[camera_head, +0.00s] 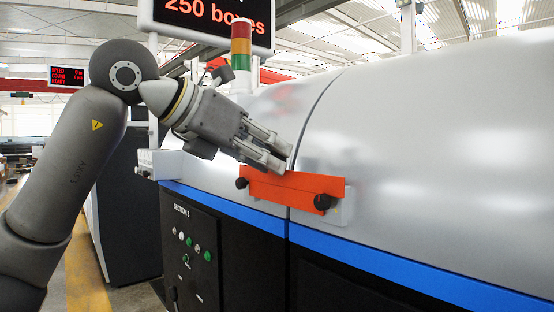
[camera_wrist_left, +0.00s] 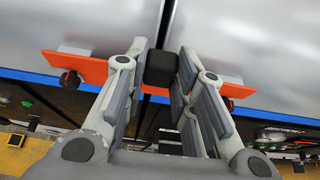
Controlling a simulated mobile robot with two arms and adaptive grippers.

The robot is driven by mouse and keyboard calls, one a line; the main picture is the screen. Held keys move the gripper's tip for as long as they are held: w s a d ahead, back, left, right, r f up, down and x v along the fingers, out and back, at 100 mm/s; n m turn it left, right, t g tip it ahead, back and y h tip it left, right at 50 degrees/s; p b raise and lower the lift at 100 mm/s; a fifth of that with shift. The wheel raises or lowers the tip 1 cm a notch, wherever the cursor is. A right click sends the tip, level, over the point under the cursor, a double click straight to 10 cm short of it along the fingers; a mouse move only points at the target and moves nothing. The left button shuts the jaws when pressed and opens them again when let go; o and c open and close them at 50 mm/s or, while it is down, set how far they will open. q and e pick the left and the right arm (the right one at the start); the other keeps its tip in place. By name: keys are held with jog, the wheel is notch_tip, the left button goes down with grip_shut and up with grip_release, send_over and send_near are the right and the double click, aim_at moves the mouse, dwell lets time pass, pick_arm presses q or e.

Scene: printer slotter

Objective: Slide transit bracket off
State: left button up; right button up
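The transit bracket is a flat orange bar (camera_head: 290,189) lying across the seam between two silver covers, with a black knob near its left end (camera_head: 242,183) and another near its right end (camera_head: 322,202). In the left wrist view the bracket (camera_wrist_left: 90,68) passes behind my fingers, one knob (camera_wrist_left: 70,79) showing at left. My left gripper (camera_head: 281,158) is at the bracket's upper edge, its fingers apart. In the wrist view a black block (camera_wrist_left: 161,69) sits between its fingertips (camera_wrist_left: 162,62); I cannot tell whether they press on it. My right gripper is not in view.
The silver covers (camera_head: 430,150) curve up behind the bracket, above a blue stripe (camera_head: 400,266) and a dark panel with buttons (camera_head: 188,250). A red, amber and green signal light (camera_head: 241,45) stands behind my left arm. The floor is open at left.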

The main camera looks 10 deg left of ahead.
pick_arm(q)
jog(key=shift+r, duration=0.1)
grip_shut()
jog(key=shift+r, duration=0.1)
notch_tip(320, 180, up, 6)
jog(key=shift+r, duration=0.15)
dwell(0.7)
jog(key=shift+a, duration=0.1)
